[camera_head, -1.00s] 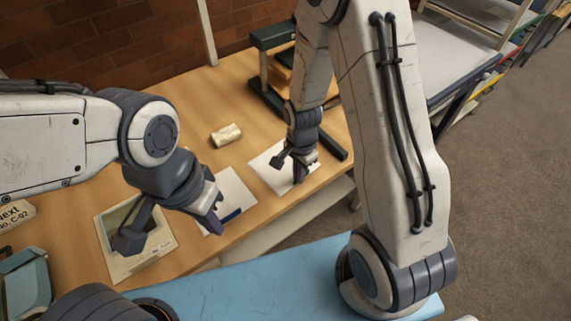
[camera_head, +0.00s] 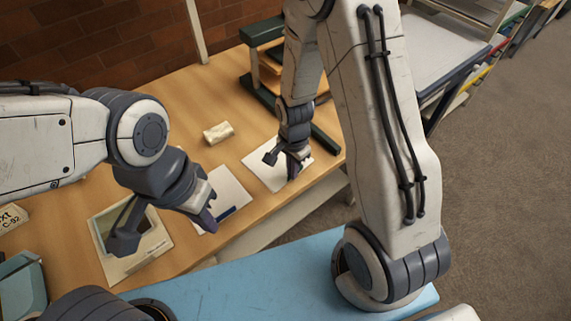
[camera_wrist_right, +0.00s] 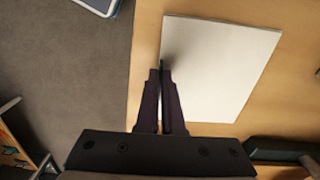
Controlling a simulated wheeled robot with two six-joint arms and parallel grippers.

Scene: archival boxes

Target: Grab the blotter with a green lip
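A white blotter (camera_head: 263,172) lies flat on the wooden table under my right gripper (camera_head: 293,168). In the right wrist view the blotter (camera_wrist_right: 215,60) has a small teal-green bit of lip (camera_wrist_right: 161,65) at its left edge. There the right gripper (camera_wrist_right: 160,78) has its fingers nearly together, with the lip between the tips; most of the lip is hidden. A second white blotter (camera_head: 226,186) with a blue lip (camera_head: 227,212) lies to the left. My left gripper (camera_head: 207,216) hangs above it, partly hiding it; I cannot tell its finger opening.
A framed print or mat (camera_head: 112,262) lies at the table's left. A small cream roll (camera_head: 218,133) lies behind the blotters. A dark green stand (camera_head: 262,33) is at the back. The table (camera_head: 180,100) is clear behind the left gripper.

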